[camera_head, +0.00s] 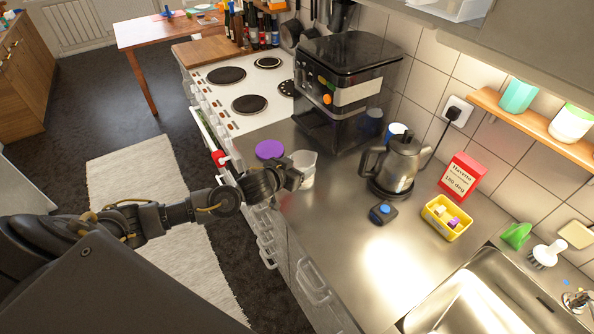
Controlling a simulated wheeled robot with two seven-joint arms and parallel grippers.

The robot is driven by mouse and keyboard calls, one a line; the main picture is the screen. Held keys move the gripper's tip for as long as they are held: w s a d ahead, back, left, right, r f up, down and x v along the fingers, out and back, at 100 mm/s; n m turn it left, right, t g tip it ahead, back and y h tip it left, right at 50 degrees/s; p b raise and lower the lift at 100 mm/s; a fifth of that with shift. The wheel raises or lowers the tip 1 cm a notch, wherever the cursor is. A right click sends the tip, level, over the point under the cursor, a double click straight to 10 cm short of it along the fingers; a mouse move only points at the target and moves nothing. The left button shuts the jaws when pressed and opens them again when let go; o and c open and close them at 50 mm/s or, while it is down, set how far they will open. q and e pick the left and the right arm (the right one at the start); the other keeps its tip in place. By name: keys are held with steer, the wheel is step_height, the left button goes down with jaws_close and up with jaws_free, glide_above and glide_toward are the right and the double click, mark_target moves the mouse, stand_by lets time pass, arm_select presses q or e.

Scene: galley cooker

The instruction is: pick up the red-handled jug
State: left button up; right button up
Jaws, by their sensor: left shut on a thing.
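A translucent pale jug (304,166) stands at the front-left part of the steel worktop, close to the coffee machine. My left gripper (292,178) reaches in from the left and is shut at the jug's near left side, where its handle would be. The gripper covers that side, so I cannot see the handle or its colour. The jug looks upright, and I cannot tell whether it is lifted off the worktop. My right gripper is not in view.
A purple disc (270,149) lies just left of the jug. A black coffee machine (345,85) stands behind it. A kettle (397,165), a dark blue-buttoned object (383,212) and a yellow box (446,218) are to the right. The worktop's front middle is clear.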

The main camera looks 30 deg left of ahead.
arm_select(q)
steer(key=s+a+r, duration=0.1)
steer(key=s+r, duration=1)
steer(key=s, duration=0.3)
steer(key=shift+r+b, duration=0.35)
steer(key=shift+r, duration=0.05)
steer(key=shift+w, duration=0.15)
